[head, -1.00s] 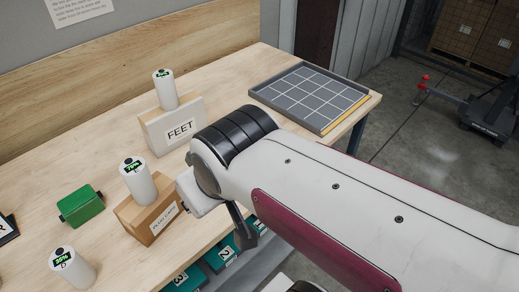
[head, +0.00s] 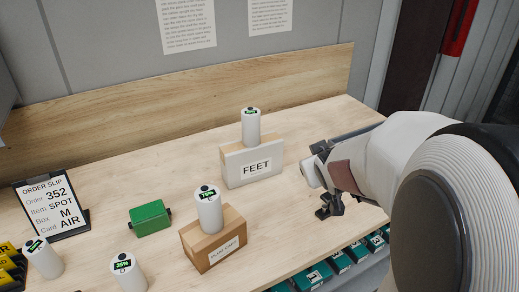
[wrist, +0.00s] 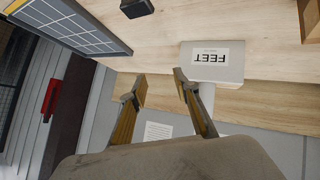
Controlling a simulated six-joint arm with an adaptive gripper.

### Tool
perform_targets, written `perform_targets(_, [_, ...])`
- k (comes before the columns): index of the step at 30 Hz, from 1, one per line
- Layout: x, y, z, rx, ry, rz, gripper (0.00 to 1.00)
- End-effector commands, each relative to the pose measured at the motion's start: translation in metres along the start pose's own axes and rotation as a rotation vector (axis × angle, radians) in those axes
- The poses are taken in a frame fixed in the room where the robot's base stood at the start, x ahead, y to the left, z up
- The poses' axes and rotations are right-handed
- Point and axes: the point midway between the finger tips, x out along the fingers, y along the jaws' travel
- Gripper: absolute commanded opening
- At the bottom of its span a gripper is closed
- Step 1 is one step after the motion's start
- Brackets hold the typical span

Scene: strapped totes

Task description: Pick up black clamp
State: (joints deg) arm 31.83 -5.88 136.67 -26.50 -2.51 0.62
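A small black object (wrist: 137,8) lies on the wooden table at the top edge of the wrist view, partly cut off. It may be the black clamp, but too little shows to be sure. My gripper (wrist: 160,77) has its two fingers spread apart, with nothing between them. The object is beyond the fingertips, apart from them. In the head view my gripper (head: 330,206) is at the right, above the table and to the right of the FEET box. My arm hides the table behind it there.
A white FEET box (head: 254,168), a brown box (head: 220,237) with a white canister (head: 208,211), a green block (head: 150,217) and an order slip (head: 53,208) stand on the table. A grey gridded tray (wrist: 80,33) is left in the wrist view. Teal bins (head: 340,263) line the front.

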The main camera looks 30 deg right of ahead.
Motion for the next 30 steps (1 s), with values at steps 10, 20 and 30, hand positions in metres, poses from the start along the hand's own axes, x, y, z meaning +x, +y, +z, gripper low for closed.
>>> perform_targets(10, [0.06,0.048,0.017,-0.017,0.08,0.016,0.31])
perform_targets(20, [0.103,0.081,0.048,-0.008,0.172,-0.007,0.31])
perform_targets(30, [0.131,0.103,0.089,0.033,0.283,-0.057,0.31])
